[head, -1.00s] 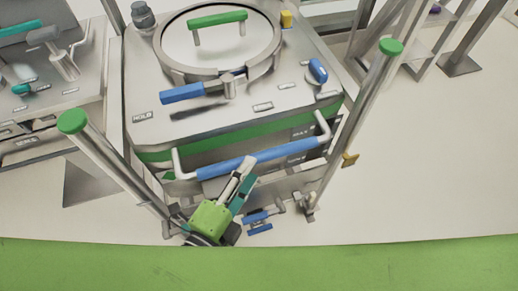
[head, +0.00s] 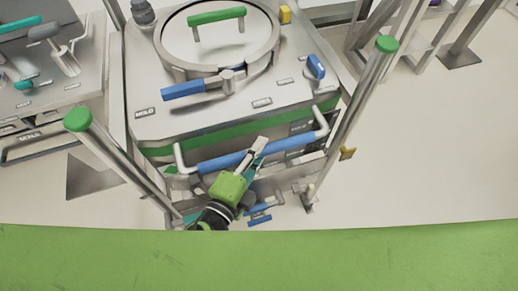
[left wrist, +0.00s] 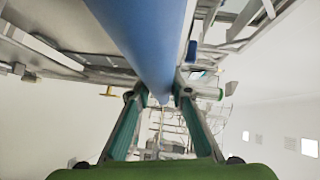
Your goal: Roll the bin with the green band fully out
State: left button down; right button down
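The bin with the green band (head: 160,152) stands in the middle of the head view, its blue front handle bar (head: 215,164) towards me. Its round lid (head: 180,40) carries a green handle (head: 216,16). My left gripper (head: 257,147) is at the middle of the blue bar, its fingers overlapping the bar in the picture. In the left wrist view, the blue bar (left wrist: 150,45) runs away from the camera, and the gripper's two fingers (left wrist: 160,97) stand apart on either side of its far end. I cannot tell if they touch it. My right gripper is out of view.
Metal posts with green caps (head: 77,119) (head: 386,44) flank the bin's front. Another unit with teal handles (head: 20,28) stands at the left. A green surface (head: 260,262) crosses the near edge. The pale floor (head: 440,150) is clear at the right.

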pick_arm(q)
jog(key=shift+s+d+f+b, duration=0.35)
jog(key=shift+s+b, duration=0.15)
jog(key=shift+s, duration=0.1)
jog(key=shift+s+r, duration=0.1)
jog(key=shift+s, duration=0.25)
jog(key=c, duration=2)
grip_release()
jog(key=shift+s, duration=0.15)
jog(key=shift+c, duration=0.2)
jog(key=shift+o, duration=1)
jog(key=shift+s+r, duration=0.1)
jog(key=shift+s, duration=0.05)
jog(key=shift+w+r, duration=0.1)
jog(key=shift+w, duration=0.1)
jog(key=shift+a, duration=0.1)
jog(key=v, duration=1.2)
